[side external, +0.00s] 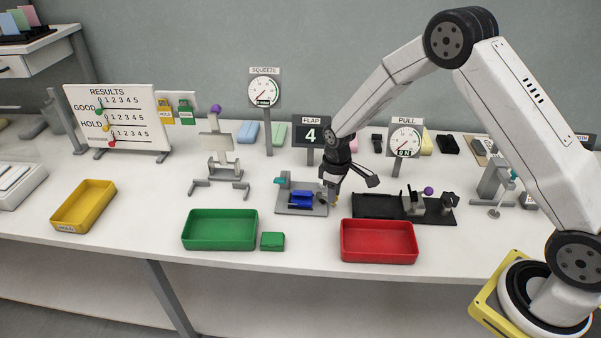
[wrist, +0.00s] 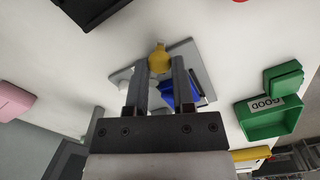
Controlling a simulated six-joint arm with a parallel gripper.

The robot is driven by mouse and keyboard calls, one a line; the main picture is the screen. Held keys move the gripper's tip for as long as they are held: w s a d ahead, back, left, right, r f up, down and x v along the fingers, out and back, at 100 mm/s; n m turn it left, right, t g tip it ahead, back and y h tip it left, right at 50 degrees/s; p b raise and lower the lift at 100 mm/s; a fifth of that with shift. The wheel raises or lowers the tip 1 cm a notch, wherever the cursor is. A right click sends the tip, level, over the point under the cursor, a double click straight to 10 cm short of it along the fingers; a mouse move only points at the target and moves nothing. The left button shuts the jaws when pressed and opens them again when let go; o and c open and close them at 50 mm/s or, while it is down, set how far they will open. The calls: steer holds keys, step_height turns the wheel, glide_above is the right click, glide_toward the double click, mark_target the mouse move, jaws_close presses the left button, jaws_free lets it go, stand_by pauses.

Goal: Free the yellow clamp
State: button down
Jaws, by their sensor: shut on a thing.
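The yellow clamp shows in the wrist view as a rounded yellow knob (wrist: 159,59) between my fingertips, at the edge of a grey plate (wrist: 202,75). In the side view my gripper (side external: 331,190) is low at the right end of that grey fixture (side external: 288,210), under the FLAP 4 sign. My gripper (wrist: 159,72) is shut on the yellow clamp. A blue block (side external: 302,200) lies on the fixture beside the gripper; it also shows in the wrist view (wrist: 183,95), partly hidden by a finger. In the side view the clamp is mostly hidden by my gripper.
A black fixture with a purple knob (side external: 429,190) stands close to the right. A red tray (side external: 378,256) and a green tray (side external: 219,245) with a small green box (side external: 272,241) are in front. The FLAP sign (side external: 311,133) and PULL gauge (side external: 405,140) stand behind.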

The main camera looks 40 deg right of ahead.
steer(key=shift+d+n, duration=0.2)
steer(key=shift+n, duration=0.1)
steer(key=shift+c, duration=2.3)
jaws_free()
steer(key=shift+r, duration=0.15)
steer(key=shift+r, duration=3.75)
